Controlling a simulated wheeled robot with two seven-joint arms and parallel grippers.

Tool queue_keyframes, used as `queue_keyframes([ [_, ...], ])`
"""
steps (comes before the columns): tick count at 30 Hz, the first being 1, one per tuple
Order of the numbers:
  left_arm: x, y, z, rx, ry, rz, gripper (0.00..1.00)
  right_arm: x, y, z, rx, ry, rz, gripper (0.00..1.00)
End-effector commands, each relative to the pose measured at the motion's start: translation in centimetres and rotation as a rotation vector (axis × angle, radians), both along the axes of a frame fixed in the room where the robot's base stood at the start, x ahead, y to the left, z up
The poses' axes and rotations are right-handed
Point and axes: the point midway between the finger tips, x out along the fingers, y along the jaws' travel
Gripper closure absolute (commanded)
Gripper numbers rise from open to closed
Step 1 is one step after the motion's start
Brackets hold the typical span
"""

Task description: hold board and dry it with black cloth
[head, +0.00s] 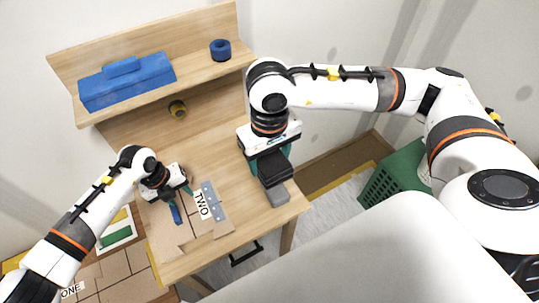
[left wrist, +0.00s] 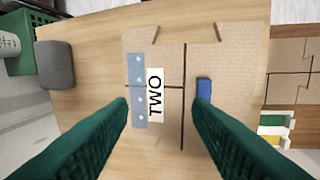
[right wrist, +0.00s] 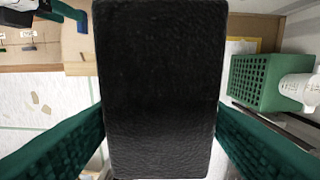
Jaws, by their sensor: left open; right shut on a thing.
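The board (head: 222,217) lies on the wooden table; it is cardboard-brown, with a "TWO" label, a grey-blue strip and dark lines. It fills the middle of the left wrist view (left wrist: 220,60). My left gripper (head: 182,197) is open above the board, its green fingers (left wrist: 160,115) apart and nothing between them. My right gripper (head: 272,160) is shut on the black cloth (right wrist: 158,90), a thick dark pad, above the table's right part. The black cloth also shows in the head view (head: 274,168).
A grey block (head: 278,195) sits at the table's right corner, below the black cloth. A small blue piece (head: 175,214) lies on the board. A blue toolbox (head: 127,82) and blue ring (head: 220,50) stand on the shelf. A green crate (head: 393,178) stands right of the table.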

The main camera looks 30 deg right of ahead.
Motion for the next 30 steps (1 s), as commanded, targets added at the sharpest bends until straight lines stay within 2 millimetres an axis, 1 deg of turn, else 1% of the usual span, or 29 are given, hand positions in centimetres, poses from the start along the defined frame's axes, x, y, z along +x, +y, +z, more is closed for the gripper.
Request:
queue_keyframes([
  [1,0.7,1.3,0.3,0.061,-0.011,0.001,0.55,0.0,0.0,0.1,0.000,0.000,0.000,0.57],
  [3,1.3,2.7,0.5,0.128,-0.019,0.007,0.55,0.0,0.0,0.2,0.000,0.000,0.000,0.57],
  [6,1.7,3.9,0.6,0.186,-0.026,0.011,0.55,0.0,0.0,0.2,0.000,0.000,0.000,0.57],
  [10,1.9,4.4,0.4,0.210,-0.029,0.015,0.55,0.0,0.0,0.0,0.000,0.000,0.000,0.57],
  [14,1.9,4.4,-0.5,0.209,-0.028,0.015,0.55,0.0,0.0,-0.7,0.000,0.000,0.000,0.57],
  [20,1.9,4.3,-3.0,0.207,-0.027,0.014,0.55,0.0,0.0,-2.6,0.000,0.000,0.000,0.57],
  [30,1.8,4.2,-8.2,0.205,-0.028,0.014,0.55,0.0,0.0,-6.6,0.000,0.000,0.000,0.57],
])
